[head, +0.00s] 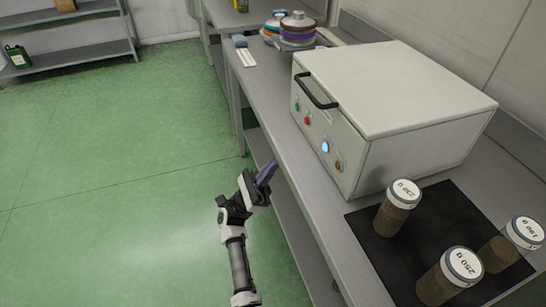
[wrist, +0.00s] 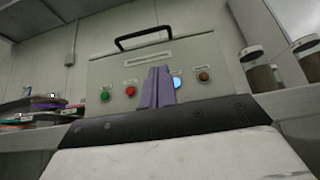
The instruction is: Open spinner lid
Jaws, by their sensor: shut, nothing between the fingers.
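The spinner (head: 350,150) is a white box with a flat lid (head: 400,85) on top, standing on a steel bench. The lid lies level and looks closed. A black handle (head: 315,90) sits at the top of its front face; it also shows in the wrist view (wrist: 143,38). Below it are green, red, lit blue and brown buttons. My gripper (head: 267,172) is in front of the bench, lower left of the spinner and apart from it. Its purple fingers (wrist: 157,88) are shut and empty, pointing toward the front panel in the wrist view.
Three lidded jars, one of them (head: 397,207), stand on a black mat (head: 367,236) right of the spinner. Stacked coloured discs (head: 297,30) and a small blue-and-white item (head: 243,50) lie farther along the bench (head: 262,92). Green floor (head: 110,150) at left is clear.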

